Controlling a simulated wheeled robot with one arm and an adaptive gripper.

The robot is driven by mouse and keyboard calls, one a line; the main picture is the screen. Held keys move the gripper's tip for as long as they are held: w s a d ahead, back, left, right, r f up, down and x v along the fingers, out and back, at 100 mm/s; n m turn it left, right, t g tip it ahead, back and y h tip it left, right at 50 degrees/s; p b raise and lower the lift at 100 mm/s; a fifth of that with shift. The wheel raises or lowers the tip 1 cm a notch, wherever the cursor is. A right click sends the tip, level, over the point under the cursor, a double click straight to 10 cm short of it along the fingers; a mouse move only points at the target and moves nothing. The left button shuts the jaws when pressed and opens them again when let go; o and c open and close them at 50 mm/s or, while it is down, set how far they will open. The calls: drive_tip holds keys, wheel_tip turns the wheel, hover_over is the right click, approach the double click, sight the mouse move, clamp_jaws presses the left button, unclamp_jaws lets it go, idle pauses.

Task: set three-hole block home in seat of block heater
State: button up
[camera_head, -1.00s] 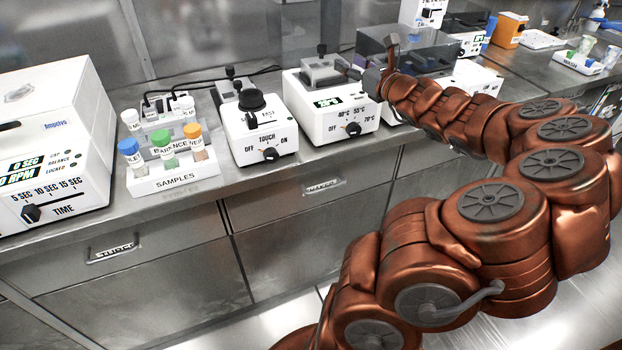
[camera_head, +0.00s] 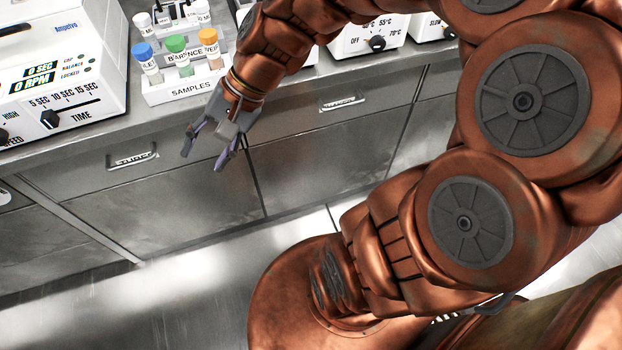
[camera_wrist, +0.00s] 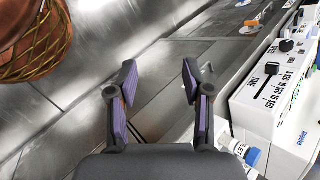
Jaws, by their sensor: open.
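My gripper (camera_head: 204,158) hangs in front of the bench's front edge, over the drawer fronts, its fingers pointing down. In the wrist view my gripper (camera_wrist: 158,78) is open, with its two purple-padded fingers apart and nothing between them. The block heater (camera_head: 372,40) is the white box with a dial marked in degrees, at the top of the head view. Only the lower part of its front shows; its top and seat are out of the picture. The three-hole block cannot be made out in either current view. My gripper is well to the left of the heater and lower.
The samples rack (camera_head: 190,88) with capped vials stands on the bench just behind my gripper. A white timer machine (camera_head: 62,75) is at the left. Steel drawers (camera_head: 160,205) run below the bench edge. The floor in front is clear.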

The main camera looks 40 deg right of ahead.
drive_tip(key=s+d+f+n+g+h, duration=0.2)
drive_tip(key=s+d+n+h, duration=0.2)
drive_tip(key=s, duration=0.4)
drive_tip(key=s+d+f+n+g+h, duration=0.3)
drive_tip(key=s+d+n+h, duration=0.1)
drive_tip(key=s, duration=0.4)
drive_tip(key=shift+s+d, duration=0.3)
drive_tip(key=shift+s, duration=0.1)
drive_tip(key=shift+f, duration=0.1)
wheel_tip(320, 180, up, 17)
drive_tip(key=w+t+p, duration=0.1)
drive_tip(key=p, duration=1.4)
drive_tip(key=shift+w+p, duration=0.15)
drive_tip(key=shift+p, duration=0.2)
